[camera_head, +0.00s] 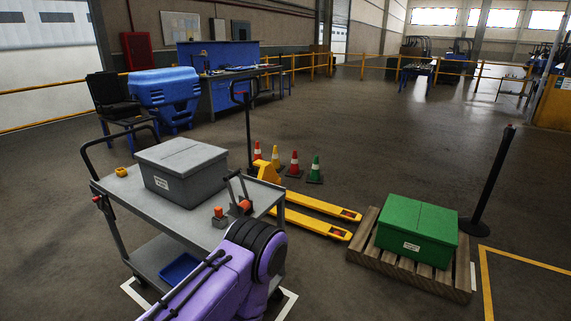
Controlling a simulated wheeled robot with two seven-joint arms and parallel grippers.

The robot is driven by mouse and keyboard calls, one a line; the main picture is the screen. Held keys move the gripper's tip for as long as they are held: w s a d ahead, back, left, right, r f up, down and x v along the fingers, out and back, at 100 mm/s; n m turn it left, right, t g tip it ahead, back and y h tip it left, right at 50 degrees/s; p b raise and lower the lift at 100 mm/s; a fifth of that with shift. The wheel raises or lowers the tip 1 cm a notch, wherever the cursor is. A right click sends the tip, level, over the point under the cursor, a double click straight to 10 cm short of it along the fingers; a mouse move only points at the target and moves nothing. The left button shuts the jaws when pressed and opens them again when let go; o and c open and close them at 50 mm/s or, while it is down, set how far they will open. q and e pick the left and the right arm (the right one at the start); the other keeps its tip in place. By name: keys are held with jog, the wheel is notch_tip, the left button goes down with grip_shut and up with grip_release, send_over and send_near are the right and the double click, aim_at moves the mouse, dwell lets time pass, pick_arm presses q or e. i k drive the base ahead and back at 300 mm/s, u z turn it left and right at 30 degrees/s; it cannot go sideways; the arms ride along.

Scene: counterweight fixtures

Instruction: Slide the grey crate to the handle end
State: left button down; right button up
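The grey crate (181,168) is a closed, lidded box with a small white label. It stands upright on the top deck of a grey cart (122,191). The cart's black loop handle (84,158) is at its left end. The crate sits toward the back of the deck, with a strip of bare deck between it and the handle end. A purple arm link of mine with black rings covers the cart's front right.
A yellow item (121,172) lies near the handle. A blue bin (180,269) is on the lower shelf. A yellow pallet jack (315,222) and a green crate (418,230) on a pallet (370,256) stand to the right.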

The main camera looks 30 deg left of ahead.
aim_at(187, 172)
jog(key=z, duration=0.2)
jog(key=i, duration=1.75)
jog(key=u, duration=1.3)
jog(key=i, duration=0.75)
jog(key=u, duration=0.85)
